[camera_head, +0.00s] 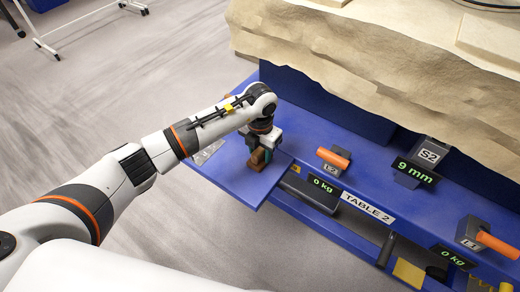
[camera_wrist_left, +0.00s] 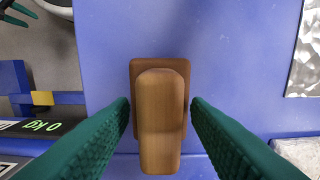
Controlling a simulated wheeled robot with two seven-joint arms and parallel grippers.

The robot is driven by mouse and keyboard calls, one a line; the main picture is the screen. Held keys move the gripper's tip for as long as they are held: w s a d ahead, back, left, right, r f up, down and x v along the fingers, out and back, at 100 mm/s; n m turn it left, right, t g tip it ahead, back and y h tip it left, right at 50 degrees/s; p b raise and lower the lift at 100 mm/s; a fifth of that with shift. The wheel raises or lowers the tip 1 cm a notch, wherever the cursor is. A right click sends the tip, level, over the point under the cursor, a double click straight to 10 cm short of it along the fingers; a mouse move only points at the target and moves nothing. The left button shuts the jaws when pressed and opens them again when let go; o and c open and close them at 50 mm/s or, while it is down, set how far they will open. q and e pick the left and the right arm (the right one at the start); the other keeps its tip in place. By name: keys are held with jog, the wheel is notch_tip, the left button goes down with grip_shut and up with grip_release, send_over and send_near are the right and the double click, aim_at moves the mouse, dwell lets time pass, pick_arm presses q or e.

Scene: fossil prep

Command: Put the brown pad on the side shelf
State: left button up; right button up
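The brown pad (camera_wrist_left: 160,120) is a wooden block with a rounded upper part on a wider flat base. In the left wrist view it is between the green fingers, with narrow gaps beside its upper part. It sits over the blue side shelf (camera_wrist_left: 240,50). In the head view the pad (camera_head: 257,158) shows under my left gripper (camera_head: 262,157), over the side shelf (camera_head: 236,183) at the near left of the table. My left gripper looks open around the pad. Whether the base rests fully on the shelf is hard to tell. My right gripper is not in view.
A large tan rock block (camera_head: 370,60) stands on the blue table behind the shelf. Orange-handled clamps (camera_head: 333,158) and "0 kg" displays (camera_head: 324,186) line the table edge. A shiny metal sheet (camera_wrist_left: 305,60) lies on the shelf beside the pad. Floor is open at left.

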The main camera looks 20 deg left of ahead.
aim_at(260, 149)
pick_arm(q)
notch_tip(260, 149, up, 12)
jog(key=p, duration=0.1)
jog(key=shift+r, duration=0.15)
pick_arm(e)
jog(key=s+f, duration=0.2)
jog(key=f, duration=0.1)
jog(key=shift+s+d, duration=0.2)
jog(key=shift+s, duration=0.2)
